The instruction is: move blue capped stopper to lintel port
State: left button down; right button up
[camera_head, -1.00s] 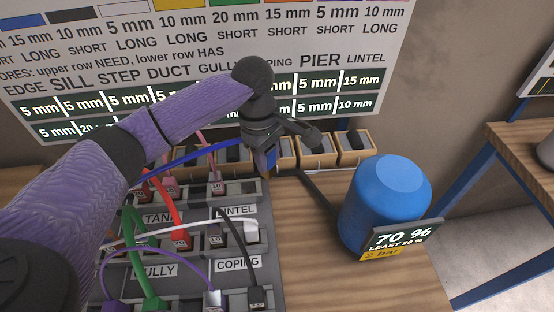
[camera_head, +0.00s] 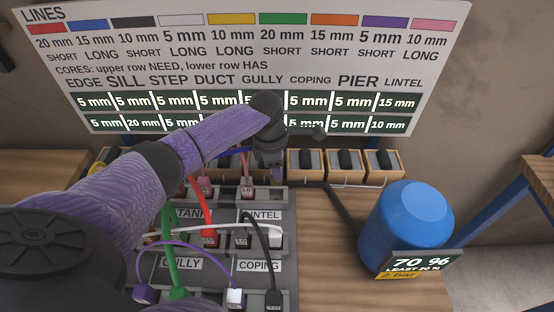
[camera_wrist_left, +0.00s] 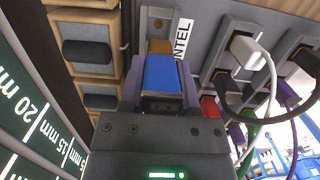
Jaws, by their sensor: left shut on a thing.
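My left gripper (camera_head: 270,172) is over the back right corner of the grey port panel (camera_head: 289,245), near the LINTEL label (camera_head: 264,215). In the left wrist view, the left gripper (camera_wrist_left: 161,75) is shut on a blue capped stopper (camera_wrist_left: 163,76), with an orange-brown part beyond the blue cap. The stopper is in line with a grey plate beside the LINTEL label (camera_wrist_left: 182,42). I cannot tell whether its tip touches or enters a port there. The head view hides the stopper behind the gripper. My right gripper is not in view.
Several plugs with coloured cables, including a red plug (camera_head: 210,238) and a white cable (camera_head: 190,229), crowd the panel. Wooden boxes (camera_head: 345,166) line the back. A blue tank (camera_head: 408,222) stands right, with bare table (camera_head: 335,270) between it and the panel.

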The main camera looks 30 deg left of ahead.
pick_arm(q)
jog(key=shift+f+b, duration=0.75)
jog(key=shift+f, duration=1.3)
jog(key=shift+r+p, duration=0.1)
jog(key=shift+p, duration=0.3)
jog(key=shift+p, duration=0.5)
jog(key=shift+p, duration=0.45)
